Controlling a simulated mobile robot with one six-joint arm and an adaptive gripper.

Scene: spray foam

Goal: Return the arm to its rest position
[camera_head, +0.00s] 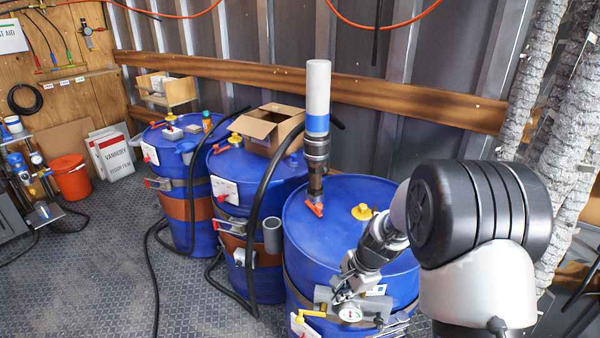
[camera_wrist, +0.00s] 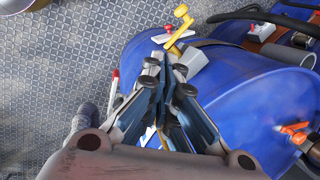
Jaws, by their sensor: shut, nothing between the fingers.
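My gripper (camera_head: 341,294) is in front of the nearest blue drum (camera_head: 345,225) in the head view, at the end of my arm coming in from the right. In the wrist view my gripper (camera_wrist: 168,68) has its fingers together, with nothing held between them. The curved blue drum (camera_wrist: 235,75) lies behind and to the right of the fingers there. A yellow-handled valve (camera_wrist: 181,28) shows just beyond the fingertips. I cannot tell whether the fingers touch anything on the drum.
A tall pump (camera_head: 317,120) stands on the nearest drum. Two more drums (camera_head: 185,190) stand to the left, with an open cardboard box (camera_head: 268,129) on the middle one. Black hoses hang around them. Wrapped pipes (camera_head: 570,130) rise at the right.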

